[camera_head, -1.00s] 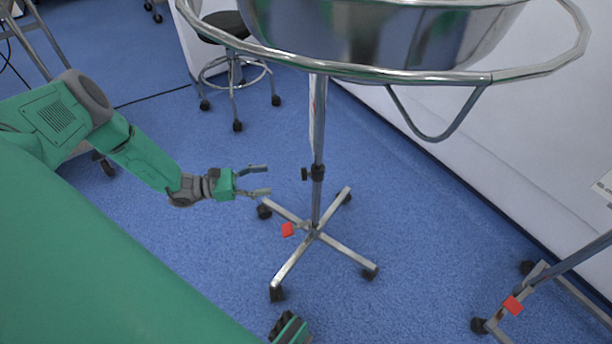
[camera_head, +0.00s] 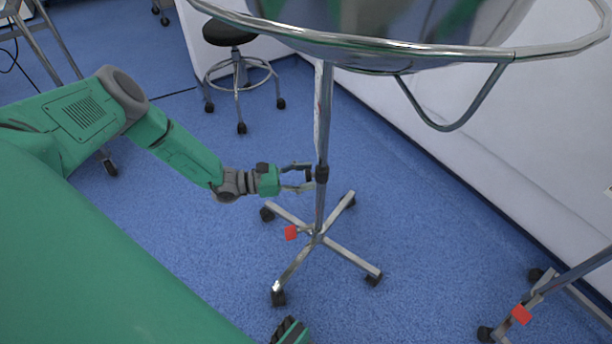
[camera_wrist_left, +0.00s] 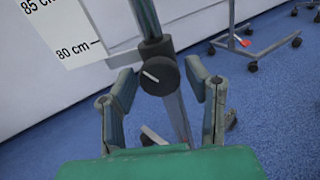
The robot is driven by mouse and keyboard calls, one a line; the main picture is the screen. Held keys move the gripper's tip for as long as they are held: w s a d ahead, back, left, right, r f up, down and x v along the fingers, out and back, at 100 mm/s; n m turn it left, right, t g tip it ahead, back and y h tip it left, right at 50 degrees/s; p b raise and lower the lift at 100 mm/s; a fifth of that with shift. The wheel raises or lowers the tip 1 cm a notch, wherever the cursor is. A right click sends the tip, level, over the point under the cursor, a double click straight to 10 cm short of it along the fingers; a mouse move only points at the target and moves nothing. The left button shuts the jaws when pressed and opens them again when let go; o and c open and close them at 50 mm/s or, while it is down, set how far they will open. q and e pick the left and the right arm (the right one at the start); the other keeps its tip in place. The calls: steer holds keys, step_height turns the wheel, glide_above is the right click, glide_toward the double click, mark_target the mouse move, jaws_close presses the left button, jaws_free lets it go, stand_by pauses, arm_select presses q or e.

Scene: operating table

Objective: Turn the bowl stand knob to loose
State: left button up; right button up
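The bowl stand (camera_head: 325,120) is a metal pole on a crossed, wheeled base, with a ring and shiny bowl (camera_head: 400,25) on top. Its dark round knob (camera_wrist_left: 160,76) sits on the pole's collar (camera_head: 321,174) and bears a white line, slanting slightly in the left wrist view. My left gripper (camera_head: 299,177) is beside the pole at knob height. In the left wrist view its fingers (camera_wrist_left: 162,105) are spread on either side of the knob, apart from it. A green and dark part of mine, possibly the right gripper (camera_head: 290,331), shows at the bottom edge; its fingers are unclear.
A white scale label (camera_wrist_left: 62,30) marked 80 cm hangs beside the pole. A red tag (camera_head: 291,232) is at the stand's base. A stool (camera_head: 235,70) stands behind, and another wheeled stand (camera_head: 560,285) at right.

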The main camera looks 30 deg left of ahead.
arm_select(q)
steer(key=c, duration=0.7)
